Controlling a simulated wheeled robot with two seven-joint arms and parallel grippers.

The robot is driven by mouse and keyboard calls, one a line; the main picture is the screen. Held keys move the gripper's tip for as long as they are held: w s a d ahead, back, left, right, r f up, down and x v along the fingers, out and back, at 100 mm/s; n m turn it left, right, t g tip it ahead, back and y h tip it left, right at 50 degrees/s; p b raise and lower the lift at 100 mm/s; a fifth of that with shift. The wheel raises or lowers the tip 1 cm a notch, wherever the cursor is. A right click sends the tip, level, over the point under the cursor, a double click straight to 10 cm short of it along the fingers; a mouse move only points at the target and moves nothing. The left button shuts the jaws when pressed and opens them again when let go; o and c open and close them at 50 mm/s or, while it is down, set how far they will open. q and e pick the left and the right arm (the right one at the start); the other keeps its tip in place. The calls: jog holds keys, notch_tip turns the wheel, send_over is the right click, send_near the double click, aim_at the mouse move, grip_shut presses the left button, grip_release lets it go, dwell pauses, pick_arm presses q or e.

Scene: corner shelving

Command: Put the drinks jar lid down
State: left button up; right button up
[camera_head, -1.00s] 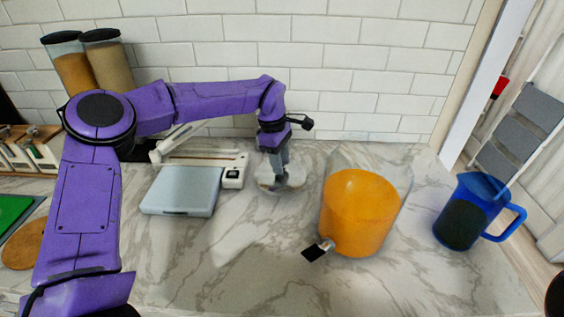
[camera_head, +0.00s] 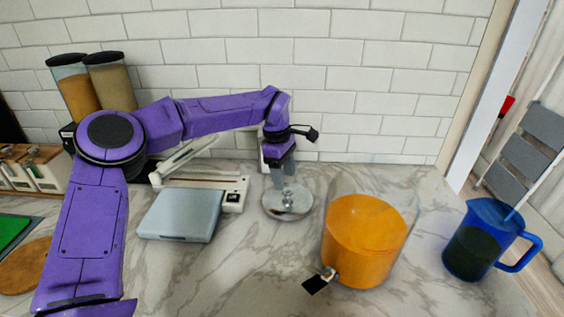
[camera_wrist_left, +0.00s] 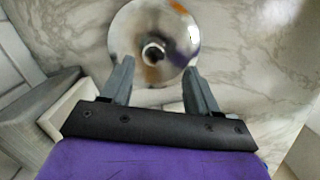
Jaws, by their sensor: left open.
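The drinks jar lid (camera_head: 288,206) is a round, shiny, silvery disc with a small knob in its middle. It lies on the marble counter between the grey-topped device and the drinks jar. It also shows in the left wrist view (camera_wrist_left: 178,55), beyond the fingertips. My left gripper (camera_head: 283,184) points down just over the lid; in the left wrist view its fingers (camera_wrist_left: 158,78) are apart with nothing between them. The drinks jar (camera_head: 362,240) is clear, holds orange liquid and has a tap at its front; its top is open. My right gripper is not in view.
A flat grey-topped device (camera_head: 180,214) with a white body stands left of the lid. A blue jug (camera_head: 484,240) with dark contents stands at the right. Two storage jars (camera_head: 108,80) stand back left. Tiled wall lies behind; the front middle counter is clear.

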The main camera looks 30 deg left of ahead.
pick_arm(q)
notch_tip(320, 180, up, 8)
jog(key=a, duration=0.1)
jog(key=shift+f, duration=0.2)
